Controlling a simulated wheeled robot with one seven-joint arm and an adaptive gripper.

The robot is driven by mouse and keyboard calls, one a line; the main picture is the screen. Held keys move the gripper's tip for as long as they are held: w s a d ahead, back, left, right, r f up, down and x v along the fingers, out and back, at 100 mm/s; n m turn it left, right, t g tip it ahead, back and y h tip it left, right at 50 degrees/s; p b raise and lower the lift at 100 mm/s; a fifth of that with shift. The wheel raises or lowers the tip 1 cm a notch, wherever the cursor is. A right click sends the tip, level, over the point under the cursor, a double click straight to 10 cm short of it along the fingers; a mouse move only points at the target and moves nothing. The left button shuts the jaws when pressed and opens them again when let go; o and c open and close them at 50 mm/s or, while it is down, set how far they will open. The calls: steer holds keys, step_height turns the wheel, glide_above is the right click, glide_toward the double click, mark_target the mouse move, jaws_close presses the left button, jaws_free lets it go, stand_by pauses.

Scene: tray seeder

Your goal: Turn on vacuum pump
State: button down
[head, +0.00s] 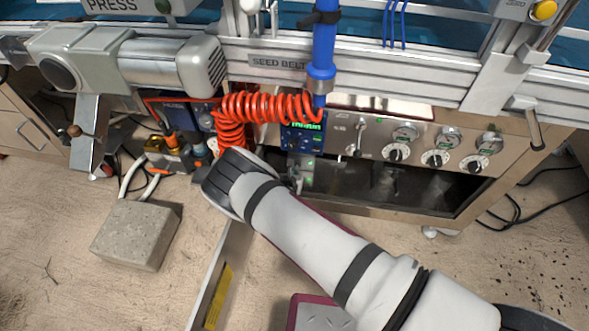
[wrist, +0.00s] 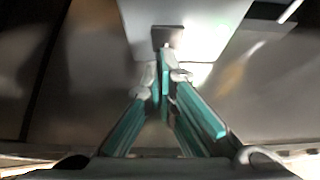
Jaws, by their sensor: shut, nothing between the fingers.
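My gripper (wrist: 165,72) is shut and empty, with its teal-lined fingers together. In the wrist view its tips point at a small dark square fitting (wrist: 168,37) on a pale plate (wrist: 200,20); I cannot tell whether they touch it. In the head view my gripper is mostly hidden behind my wrist, in front of the steel cabinet's left part. A blue control box (head: 303,134) with a green display sits just above there, and a small green light shows below it. No label marking the vacuum pump is readable, and the fitting's on or off position is unclear.
The steel cabinet front (head: 370,138) carries several dials and gauges above a dark open bay. A coiled orange hose (head: 265,106) hangs close above my wrist. A concrete block (head: 137,235) and a small yellow-and-black device (head: 167,153) stand on the floor at left.

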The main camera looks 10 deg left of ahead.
steer(key=shift+r+p, duration=0.8)
steer(key=shift+p, duration=0.05)
